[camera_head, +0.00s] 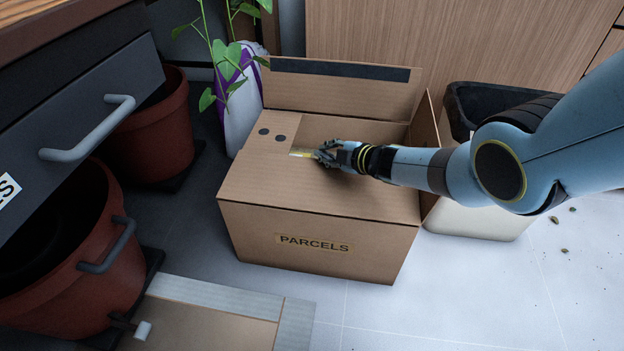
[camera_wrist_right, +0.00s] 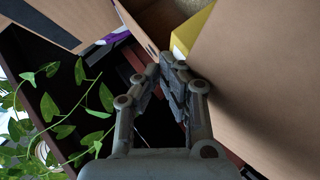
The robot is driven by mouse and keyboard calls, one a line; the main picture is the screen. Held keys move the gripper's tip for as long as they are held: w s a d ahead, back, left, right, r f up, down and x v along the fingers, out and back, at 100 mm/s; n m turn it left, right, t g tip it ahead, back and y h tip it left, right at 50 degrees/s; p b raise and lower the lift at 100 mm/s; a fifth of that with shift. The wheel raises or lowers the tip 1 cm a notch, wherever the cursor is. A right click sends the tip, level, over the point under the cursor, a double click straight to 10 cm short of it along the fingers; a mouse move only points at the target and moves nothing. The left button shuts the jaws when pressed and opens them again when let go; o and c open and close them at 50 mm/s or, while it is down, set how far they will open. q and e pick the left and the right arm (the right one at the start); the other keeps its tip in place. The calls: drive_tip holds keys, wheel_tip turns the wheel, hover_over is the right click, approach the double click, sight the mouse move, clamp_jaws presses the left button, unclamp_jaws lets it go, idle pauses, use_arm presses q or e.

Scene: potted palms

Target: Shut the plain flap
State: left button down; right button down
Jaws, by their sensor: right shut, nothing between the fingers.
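An open cardboard parcel box (camera_head: 330,250) stands on the floor in the head view. Its plain front flap (camera_head: 300,190) leans inward over the opening and looks close to level. My right gripper (camera_head: 322,154) is shut and empty at this flap's far edge; I cannot tell whether it touches. In the right wrist view the gripper (camera_wrist_right: 160,75) has its fingers together, with a brown board (camera_wrist_right: 255,85) close on the right. The flap with two dark dots (camera_head: 272,133) lies inward at the left. The back flap with a dark strip (camera_head: 340,90) stands up. My left gripper is out of view.
The right flap (camera_head: 427,125) stands up beside my forearm. Something yellow (camera_wrist_right: 185,38) shows by the box opening. A white-purple bag (camera_head: 242,110) and plant are left of the box, a dark-rimmed bin (camera_head: 470,100) right. Red pots (camera_head: 155,135) and a drawer handle (camera_head: 90,130) are further left.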

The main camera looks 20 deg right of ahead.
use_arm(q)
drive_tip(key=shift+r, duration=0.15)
use_arm(e)
drive_tip(key=shift+s+a, duration=0.1)
idle(0.4)
